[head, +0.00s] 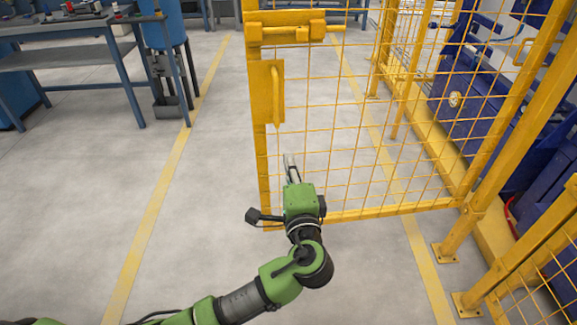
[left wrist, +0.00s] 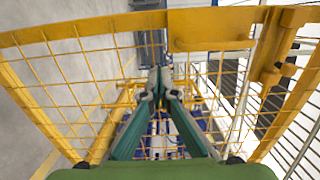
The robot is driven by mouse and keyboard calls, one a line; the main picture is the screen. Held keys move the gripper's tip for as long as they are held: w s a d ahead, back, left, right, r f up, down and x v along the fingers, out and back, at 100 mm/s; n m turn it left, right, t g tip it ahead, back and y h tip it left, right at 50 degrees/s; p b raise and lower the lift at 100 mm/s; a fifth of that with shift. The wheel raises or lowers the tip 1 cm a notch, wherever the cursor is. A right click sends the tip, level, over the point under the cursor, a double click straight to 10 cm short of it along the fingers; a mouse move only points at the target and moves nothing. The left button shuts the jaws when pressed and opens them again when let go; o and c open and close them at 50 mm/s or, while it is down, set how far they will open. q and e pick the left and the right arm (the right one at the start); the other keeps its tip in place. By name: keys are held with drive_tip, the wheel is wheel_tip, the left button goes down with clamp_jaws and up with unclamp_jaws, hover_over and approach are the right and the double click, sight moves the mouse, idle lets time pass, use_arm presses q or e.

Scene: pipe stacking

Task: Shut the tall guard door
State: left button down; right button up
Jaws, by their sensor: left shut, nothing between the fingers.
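The tall guard door (head: 350,215) is a yellow frame with wire mesh, standing open across the middle of the head view. A handle plate (head: 266,92) and a sliding bolt (head: 285,30) sit on its left, free edge. Its right edge is by the yellow posts. My left gripper (head: 291,165) is in front of the lower left mesh, below the handle. Its fingers are shut and empty. In the left wrist view the shut fingers (left wrist: 160,88) point at the mesh of the door (left wrist: 75,32); I cannot tell whether they touch it. My right gripper is out of view.
Yellow fence posts (head: 457,240) with floor plates stand at the right, with blue machinery (head: 480,110) behind the fence. A grey workbench (head: 70,57) stands at the upper left. The floor left of the door is clear, with yellow lines (head: 165,180).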

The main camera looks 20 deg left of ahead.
sight(283, 129)
use_arm(q)
drive_tip(key=b+x, duration=0.1)
drive_tip(key=x, duration=0.9)
drive_tip(key=shift+w+a, duration=0.1)
drive_tip(key=shift+w, duration=0.3)
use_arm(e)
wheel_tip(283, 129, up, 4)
use_arm(q)
drive_tip(key=shift+f, duration=0.1)
